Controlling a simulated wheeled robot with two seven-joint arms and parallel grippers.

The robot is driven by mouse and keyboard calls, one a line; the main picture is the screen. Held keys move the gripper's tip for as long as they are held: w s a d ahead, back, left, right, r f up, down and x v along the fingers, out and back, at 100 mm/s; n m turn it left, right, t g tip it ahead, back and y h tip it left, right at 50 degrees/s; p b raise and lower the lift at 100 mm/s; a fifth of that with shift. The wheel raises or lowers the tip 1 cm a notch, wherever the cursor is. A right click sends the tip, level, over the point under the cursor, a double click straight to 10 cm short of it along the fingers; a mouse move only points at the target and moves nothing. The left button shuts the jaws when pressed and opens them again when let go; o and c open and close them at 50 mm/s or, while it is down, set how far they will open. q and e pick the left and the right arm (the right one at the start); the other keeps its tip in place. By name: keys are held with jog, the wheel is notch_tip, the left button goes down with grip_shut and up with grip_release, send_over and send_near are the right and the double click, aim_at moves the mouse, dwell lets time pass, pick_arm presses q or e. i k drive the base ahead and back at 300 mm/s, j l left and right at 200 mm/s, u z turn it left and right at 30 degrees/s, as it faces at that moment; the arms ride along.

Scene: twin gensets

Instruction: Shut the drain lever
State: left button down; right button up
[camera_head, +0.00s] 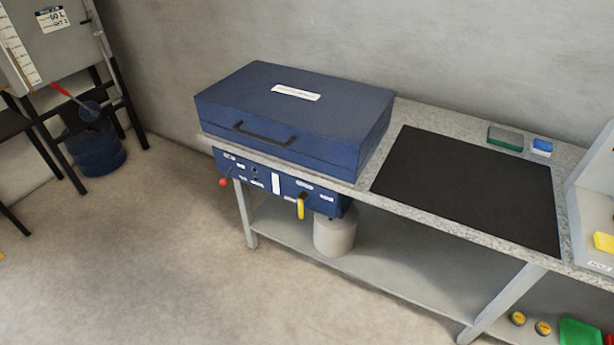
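A yellow lever (300,207) hangs down from the front of a blue control panel (265,179) under the bench top. A red knob (223,182) sticks out at the panel's left end. At the far left, a red-handled lever (61,90) slants near the underside of a grey tank (62,45), above a dark blue bucket (97,154). The labels are too small to read, so I cannot tell which one is the drain lever. Neither of my grippers is in view.
A closed blue case with a black handle (262,134) covers the bench's left part. A black mat (466,187) lies to its right. A pale container (334,236) stands below the panel on the lower shelf. The floor in front (150,260) is clear.

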aim_at(302, 197)
jog(key=i+j, duration=0.15)
jog(key=j, duration=0.2)
jog(key=i+j, duration=0.15)
jog(key=j, duration=0.15)
jog(key=i+j, duration=0.2)
jog(key=j, duration=0.15)
jog(key=i+j, duration=0.15)
jog(key=j, duration=0.2)
jog(key=i+j, duration=0.15)
jog(key=j, duration=0.2)
jog(key=u, duration=0.05)
